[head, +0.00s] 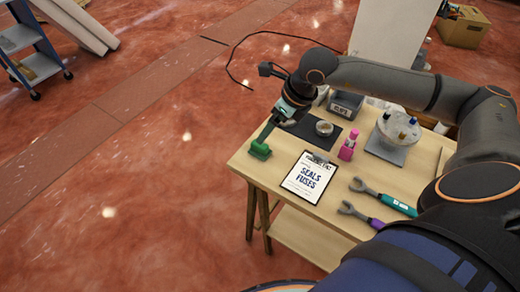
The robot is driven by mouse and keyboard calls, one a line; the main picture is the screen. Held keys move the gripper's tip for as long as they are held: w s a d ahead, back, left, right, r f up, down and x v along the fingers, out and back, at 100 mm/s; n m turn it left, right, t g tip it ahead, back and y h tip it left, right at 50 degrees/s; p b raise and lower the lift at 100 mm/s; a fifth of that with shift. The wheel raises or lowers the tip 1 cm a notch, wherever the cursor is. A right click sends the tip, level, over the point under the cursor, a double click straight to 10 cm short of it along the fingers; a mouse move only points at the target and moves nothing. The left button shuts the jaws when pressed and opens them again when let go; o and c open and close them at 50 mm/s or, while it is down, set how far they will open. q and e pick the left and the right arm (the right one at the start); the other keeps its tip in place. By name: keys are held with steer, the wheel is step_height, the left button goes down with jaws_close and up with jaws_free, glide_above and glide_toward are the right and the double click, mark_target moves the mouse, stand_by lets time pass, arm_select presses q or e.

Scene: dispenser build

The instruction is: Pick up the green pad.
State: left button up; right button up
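The green pad (260,151) is at the left corner of the wooden table, close to the edge. My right arm reaches in from the right across the back of the table, and its gripper (265,138) points down at the pad. The fingertips meet or overlap the top of the pad in the picture. They are too small to tell whether they are open or shut on it, or whether the pad is lifted. My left gripper is not in view.
On the table (239,160) are a clipboard (309,176), a pink bottle (348,146), a dark mat (334,135) with a small round dish (324,128), a grey bin (346,104), a round stand (398,128) and two wrenches (384,197) (359,213). The floor left of the table is clear.

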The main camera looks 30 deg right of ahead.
mark_target(260, 149)
steer(key=shift+h, duration=0.3)
steer(key=x, duration=0.8)
steer(key=d+x, duration=0.1)
steer(key=x, duration=0.3)
steer(key=shift+w+f, duration=0.15)
steer(key=shift+c, duration=0.2)
jaws_close()
